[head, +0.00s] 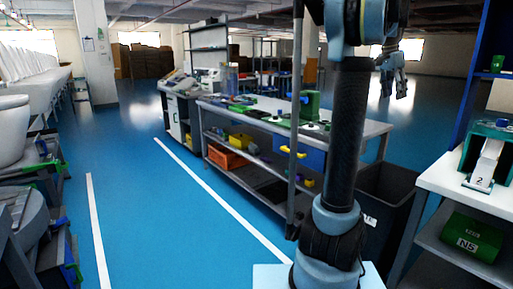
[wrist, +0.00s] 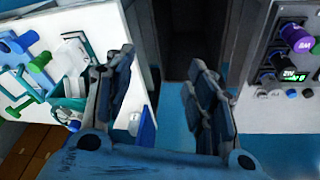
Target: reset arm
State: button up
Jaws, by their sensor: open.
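My gripper (head: 391,72) is at the upper right of the head view, behind my own arm, with its fingers pointing down. In the wrist view my gripper (wrist: 165,95) shows its two dark blue fingers standing apart, with nothing held between them. Beyond the fingers there is a dark gap and a patch of blue floor. My arm stands upright in the right half of the head view and hides part of the workbench behind it.
A long workbench (head: 375,130) with tools and bins stands in the middle. A dark bin (head: 388,195) stands beside it. A white shelf (head: 482,192) holding a green box (head: 470,238) is at the right. Toilets (head: 12,125) line the left. The blue floor (head: 125,190) between is clear.

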jog(key=s+a+f+n+t+y, duration=0.1)
jog(key=s+a+f+n, duration=0.45)
jog(key=a, duration=0.55)
jog(key=s+a+f+n, duration=0.2)
jog(key=s+a+f, duration=0.5)
jog(key=a, duration=0.4)
jog(key=s+a+f+n, duration=0.2)
jog(key=s+a+f, duration=0.2)
jog(key=f, duration=0.3)
jog(key=s+a+f+n+y, duration=0.1)
jog(key=s+a+f+n, duration=0.2)
jog(key=s+a+f, duration=0.2)
jog(key=s+a+f+n+t+y, duration=0.1)
jog(key=s+a+f, duration=0.3)
jog(key=f, duration=0.7)
jog(key=shift+s+a+n, duration=0.2)
jog(key=shift+s+n, duration=0.45)
jog(key=shift+s, duration=0.4)
jog(key=c, duration=0.4)
jog(key=shift+d, duration=0.15)
